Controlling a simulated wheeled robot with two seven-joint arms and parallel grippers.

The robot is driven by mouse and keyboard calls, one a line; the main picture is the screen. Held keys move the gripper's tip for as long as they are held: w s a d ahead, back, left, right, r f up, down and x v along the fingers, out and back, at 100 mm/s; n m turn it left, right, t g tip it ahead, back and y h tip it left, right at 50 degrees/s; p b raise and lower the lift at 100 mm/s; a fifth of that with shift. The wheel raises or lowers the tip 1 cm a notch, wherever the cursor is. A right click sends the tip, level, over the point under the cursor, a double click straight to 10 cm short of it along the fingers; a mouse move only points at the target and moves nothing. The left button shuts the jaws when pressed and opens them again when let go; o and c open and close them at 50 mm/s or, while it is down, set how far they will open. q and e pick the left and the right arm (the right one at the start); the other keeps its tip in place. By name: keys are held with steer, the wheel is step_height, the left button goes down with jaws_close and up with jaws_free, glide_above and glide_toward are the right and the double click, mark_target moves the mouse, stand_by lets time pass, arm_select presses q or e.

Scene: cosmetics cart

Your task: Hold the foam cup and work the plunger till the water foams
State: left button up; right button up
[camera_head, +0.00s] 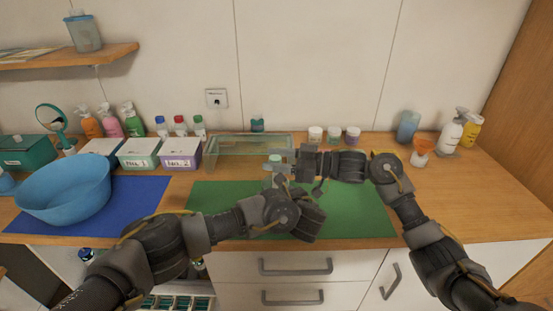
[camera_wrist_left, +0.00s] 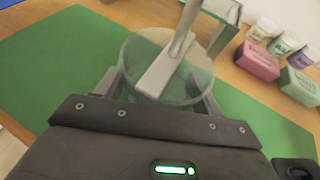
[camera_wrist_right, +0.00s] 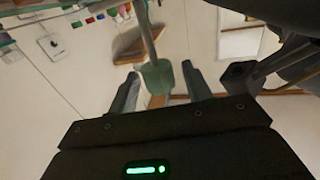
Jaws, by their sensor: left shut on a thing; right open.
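The clear foam cup (camera_wrist_left: 128,56) sits between the fingers of my left gripper (camera_wrist_left: 160,90), which is shut on it above the green mat. A grey plunger (camera_wrist_left: 181,38) stands in the cup, its rod rising out of the top. The plunger's green knob (camera_head: 276,157) shows at the fingers of my right gripper (camera_head: 279,166). In the right wrist view the knob (camera_wrist_right: 157,77) lies between the open fingers, with a gap on each side. I cannot make out water or foam.
A glass tray (camera_head: 222,143) stands behind the grippers. A blue basin (camera_head: 62,205) is on the blue mat at left. Labelled boxes (camera_head: 138,148), jars (camera_head: 316,134) and bottles line the back. The right part of the green mat (camera_head: 365,220) is clear.

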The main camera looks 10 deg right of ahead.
steer(key=v, duration=1.2)
steer(key=shift+r, duration=0.15)
steer(key=shift+c, duration=1.3)
steer(key=w+r+n, duration=0.1)
steer(key=r, duration=0.2)
steer(key=w+r+n+g, duration=0.1)
steer(key=r, duration=0.3)
steer(key=w+r+h, duration=0.1)
steer(key=r, duration=0.2)
steer(key=shift+w+a+r+n+g, duration=0.1)
steer(key=shift+a+r+n+g, duration=0.15)
steer(key=shift+r+n+g, duration=0.15)
jaws_close()
steer(key=a+f+g+h, duration=0.1)
steer(key=a+f, duration=0.7)
steer(key=shift+a+f+m+g, duration=0.3)
steer(key=shift+a+g, duration=0.05)
steer(key=shift+g, duration=0.05)
